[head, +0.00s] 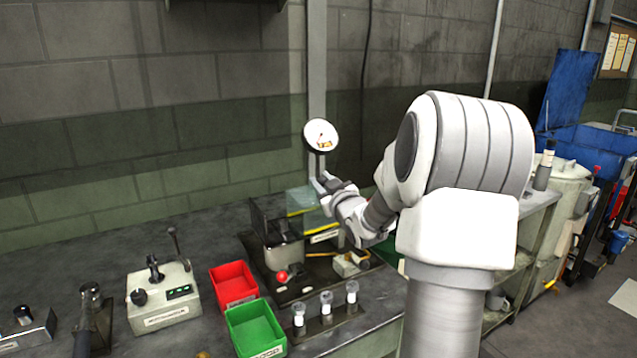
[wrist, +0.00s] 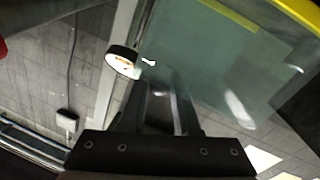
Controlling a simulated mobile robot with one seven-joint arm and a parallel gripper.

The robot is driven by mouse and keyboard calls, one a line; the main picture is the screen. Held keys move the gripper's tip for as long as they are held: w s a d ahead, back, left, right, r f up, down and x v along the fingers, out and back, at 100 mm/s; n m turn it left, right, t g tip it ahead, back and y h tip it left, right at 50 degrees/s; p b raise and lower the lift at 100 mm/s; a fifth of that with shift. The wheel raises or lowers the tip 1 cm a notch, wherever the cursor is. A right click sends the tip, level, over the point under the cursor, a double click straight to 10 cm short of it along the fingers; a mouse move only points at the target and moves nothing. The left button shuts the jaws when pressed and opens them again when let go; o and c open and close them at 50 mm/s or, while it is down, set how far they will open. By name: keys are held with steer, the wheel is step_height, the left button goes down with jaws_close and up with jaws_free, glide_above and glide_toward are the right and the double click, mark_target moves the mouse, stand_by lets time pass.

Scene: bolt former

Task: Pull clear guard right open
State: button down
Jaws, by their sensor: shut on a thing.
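The clear guard (head: 308,222) is a see-through greenish panel with a yellow stripe, standing at the machine on the bench. In the wrist view, the clear guard (wrist: 215,65) fills the upper right, with a yellow strip along its top edge. My gripper (head: 319,178) is at the guard's upper edge, below a round white disc. In the wrist view my gripper (wrist: 163,90) has its dark fingers up against the panel, shut on the guard. The exact spot of contact is blurred, and my wrist hides part of the machine's right side in the head view.
The round disc (head: 320,136) stands close above my gripper. A red bin (head: 233,284), a green bin (head: 256,330) and a control box with a lever (head: 163,295) sit left of and in front of the machine. Small posts (head: 326,304) stand at the bench's front.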

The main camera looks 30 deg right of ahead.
steer(key=shift+s+d, duration=0.15)
steer(key=shift+d, duration=1.2)
steer(key=shift+r, duration=0.1)
steer(key=c, duration=0.6)
jaws_free()
steer(key=shift+d, duration=0.1)
steer(key=shift+c, duration=0.2)
steer(key=p+v, duration=0.1)
steer(key=v, duration=1.6)
steer(key=shift+s, duration=0.2)
